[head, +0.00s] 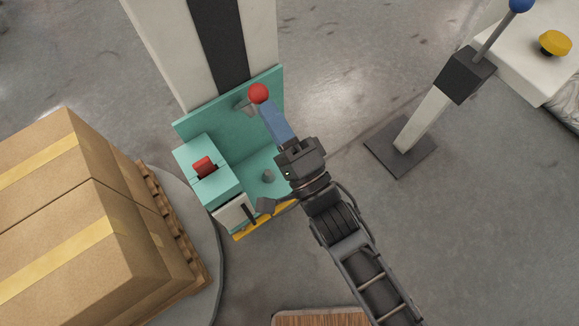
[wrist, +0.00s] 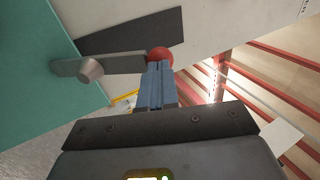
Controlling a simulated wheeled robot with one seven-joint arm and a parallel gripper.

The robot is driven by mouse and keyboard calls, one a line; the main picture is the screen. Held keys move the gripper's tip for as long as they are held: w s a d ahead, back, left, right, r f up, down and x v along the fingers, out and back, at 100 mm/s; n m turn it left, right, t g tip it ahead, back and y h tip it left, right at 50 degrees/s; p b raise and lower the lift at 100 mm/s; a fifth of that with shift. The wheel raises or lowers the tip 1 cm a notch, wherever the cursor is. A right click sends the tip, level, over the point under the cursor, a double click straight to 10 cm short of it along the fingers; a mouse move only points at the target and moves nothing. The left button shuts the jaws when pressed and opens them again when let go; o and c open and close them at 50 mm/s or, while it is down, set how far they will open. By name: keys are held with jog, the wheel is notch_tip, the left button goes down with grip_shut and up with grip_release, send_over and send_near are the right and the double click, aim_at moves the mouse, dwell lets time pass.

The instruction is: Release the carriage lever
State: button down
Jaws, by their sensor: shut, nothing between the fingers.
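The carriage lever is a flat grey arm (wrist: 120,64) with a red ball knob (head: 258,93) at its end, on the teal carriage (head: 235,108). In the wrist view the arm lies nearly level from its pivot on the left to the red knob (wrist: 160,54). My gripper (head: 263,108) has its blue fingers closed together with nothing between them. The fingertips (wrist: 158,66) are right at the knob, overlapping its lower edge in the wrist view; I cannot tell if they touch it. In the head view the fingers hide most of the lever arm.
The carriage stands at a pale mast (head: 172,35) and bears a red switch (head: 204,166). Taped cartons (head: 80,215) on a pallet stand at left. At right are a post with a blue knob (head: 520,4) and a yellow button (head: 555,43). Floor between is clear.

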jog(key=x, duration=0.3)
jog(key=r+p+x, duration=0.1)
jog(key=x, duration=0.5)
jog(key=shift+s+r+p, duration=0.3)
jog(key=shift+r, duration=0.05)
jog(key=shift+x, duration=1.2)
jog(key=shift+r, duration=0.1)
jog(key=shift+s, duration=0.1)
